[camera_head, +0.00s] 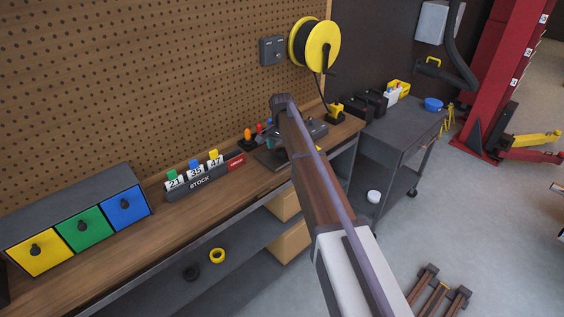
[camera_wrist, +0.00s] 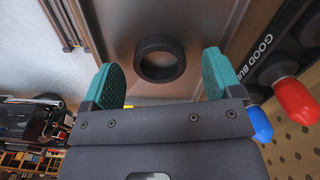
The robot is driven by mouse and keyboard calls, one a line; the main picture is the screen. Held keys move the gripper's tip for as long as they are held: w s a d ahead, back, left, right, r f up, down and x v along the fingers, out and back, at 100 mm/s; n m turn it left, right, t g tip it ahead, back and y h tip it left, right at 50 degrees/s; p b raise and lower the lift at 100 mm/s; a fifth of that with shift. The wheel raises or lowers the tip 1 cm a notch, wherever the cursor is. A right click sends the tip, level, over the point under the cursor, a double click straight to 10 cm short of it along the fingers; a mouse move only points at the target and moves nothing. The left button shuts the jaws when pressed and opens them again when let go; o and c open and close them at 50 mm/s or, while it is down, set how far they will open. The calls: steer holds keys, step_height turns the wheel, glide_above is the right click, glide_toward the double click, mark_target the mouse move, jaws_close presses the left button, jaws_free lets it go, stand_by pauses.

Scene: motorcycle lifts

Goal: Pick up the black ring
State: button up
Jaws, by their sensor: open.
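In the wrist view a black ring (camera_wrist: 142,58) lies flat on a brownish, smooth surface with a raised edge. My gripper (camera_wrist: 161,64) is open, with its two teal-padded fingers apart. The ring appears between and just beyond the fingertips. Nothing is held, and I cannot tell the exact gap to the ring. In the head view my arm reaches over the workbench (camera_head: 100,247) to a dark tray (camera_head: 270,158), and it hides most of my gripper and the ring there.
Red (camera_wrist: 296,100) and blue (camera_wrist: 260,124) handles stand in a rack close to the right finger. On the bench are a stock counter (camera_head: 205,186) and a drawer unit (camera_head: 78,210). A grey cart (camera_head: 400,130) stands to the right.

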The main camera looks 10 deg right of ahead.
steer(key=shift+f, duration=0.35)
steer(key=c, duration=1.1)
